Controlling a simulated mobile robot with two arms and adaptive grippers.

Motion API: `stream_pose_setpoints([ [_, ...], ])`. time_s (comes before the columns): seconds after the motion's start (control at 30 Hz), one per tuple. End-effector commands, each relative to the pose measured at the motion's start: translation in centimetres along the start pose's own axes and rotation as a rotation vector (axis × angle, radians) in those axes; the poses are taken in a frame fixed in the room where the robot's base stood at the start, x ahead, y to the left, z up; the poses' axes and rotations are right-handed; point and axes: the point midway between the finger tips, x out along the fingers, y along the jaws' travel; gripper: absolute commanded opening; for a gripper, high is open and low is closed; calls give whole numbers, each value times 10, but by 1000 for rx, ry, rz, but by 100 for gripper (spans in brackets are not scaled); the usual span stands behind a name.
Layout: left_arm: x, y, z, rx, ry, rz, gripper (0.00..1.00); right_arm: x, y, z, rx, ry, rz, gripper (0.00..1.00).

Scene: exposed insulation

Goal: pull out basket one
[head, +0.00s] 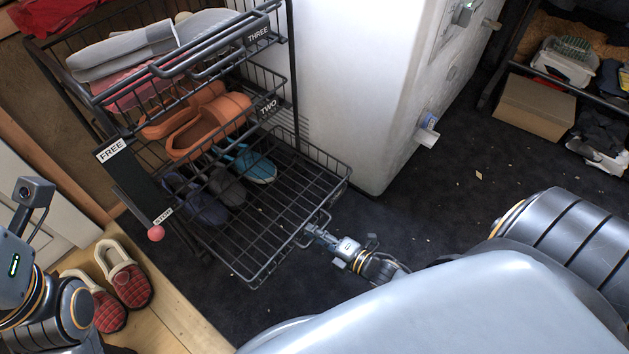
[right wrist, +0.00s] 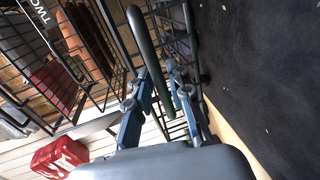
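Basket one is the lowest black wire basket (head: 262,268) of the rack, below the baskets labelled TWO (head: 268,107) and THREE (head: 258,36). It stands out well past the basket above it. Dark blue and teal shoes (head: 205,205) lie toward its back; its front is empty. My right gripper (head: 312,232) is at the handle on its front edge. In the right wrist view the dark handle bar (right wrist: 152,55) runs between the two fingers (right wrist: 159,72); whether they press on it is unclear. My left arm shows at the left edge, its fingers out of view.
A dark plate marked FREE and STOP has a pink knob (head: 156,233) at its STOP end. A white appliance (head: 360,90) stands close right of the rack. Red plaid slippers (head: 122,280) lie on the wooden ledge at left. Dark floor in front and right is mostly clear.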

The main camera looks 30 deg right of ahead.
Motion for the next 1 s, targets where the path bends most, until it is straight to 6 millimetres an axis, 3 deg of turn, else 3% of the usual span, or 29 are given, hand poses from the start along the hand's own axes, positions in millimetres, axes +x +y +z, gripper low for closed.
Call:
stream_pose_setpoints([
  [0.23,1,0,0,0,3,-1,40,-10,-1,1,0,-1,-3,19],
  [0.7,0,0,0,0,2,0,40,-101,-1,0,2,0,-4,19],
  [1.0,0,0,0,0,2,0,40,-120,0,0,0,0,0,19],
])
